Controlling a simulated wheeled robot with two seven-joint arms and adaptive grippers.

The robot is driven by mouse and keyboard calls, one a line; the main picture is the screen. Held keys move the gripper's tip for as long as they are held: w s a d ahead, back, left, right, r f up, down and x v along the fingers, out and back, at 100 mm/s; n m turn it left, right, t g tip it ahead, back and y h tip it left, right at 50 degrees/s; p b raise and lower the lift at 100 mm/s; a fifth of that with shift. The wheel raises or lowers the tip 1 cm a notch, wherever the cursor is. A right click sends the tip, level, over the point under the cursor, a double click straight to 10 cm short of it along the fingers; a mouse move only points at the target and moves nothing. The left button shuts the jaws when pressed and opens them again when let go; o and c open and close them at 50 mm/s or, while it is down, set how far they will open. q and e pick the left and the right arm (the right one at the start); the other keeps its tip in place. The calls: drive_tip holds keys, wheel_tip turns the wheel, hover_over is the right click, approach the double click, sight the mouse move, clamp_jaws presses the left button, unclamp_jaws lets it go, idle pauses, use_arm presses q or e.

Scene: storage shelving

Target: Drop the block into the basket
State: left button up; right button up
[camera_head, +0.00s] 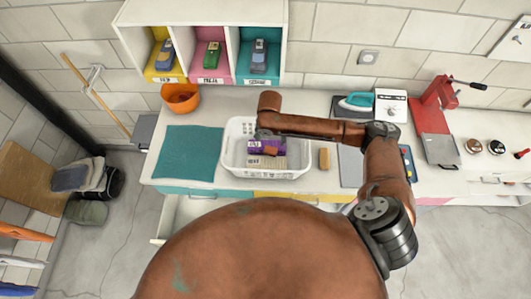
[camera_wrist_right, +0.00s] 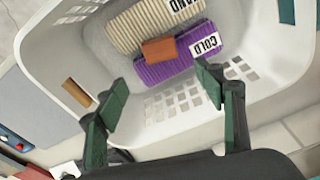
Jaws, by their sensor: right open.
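A white basket (camera_head: 229,158) stands on the counter, and its slotted wall fills much of the right wrist view (camera_wrist_right: 262,112). Inside lie a purple cloth (camera_wrist_right: 180,66) labelled COLD and a beige cloth (camera_wrist_right: 128,28). A small orange-brown block (camera_wrist_right: 159,49) rests on the purple cloth and also shows in the head view (camera_head: 271,151). My right gripper (camera_wrist_right: 158,96) is open and empty above the basket, its two fingers apart with the block beyond them. In the head view my right gripper (camera_head: 264,134) is over the basket, partly hidden by its arm. My left gripper is out of view.
A teal mat (camera_head: 187,152) is to the left. An orange bucket (camera_head: 180,97), an iron (camera_head: 356,102) and a red press (camera_head: 437,94) stand behind. A drawer (camera_head: 190,208) is open in front.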

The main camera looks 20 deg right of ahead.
wheel_tip(320, 180, up, 11)
drive_tip(key=a, duration=0.1)
drive_tip(key=shift+s+f, duration=0.15)
drive_tip(key=shift+s, duration=0.1)
idle(0.4)
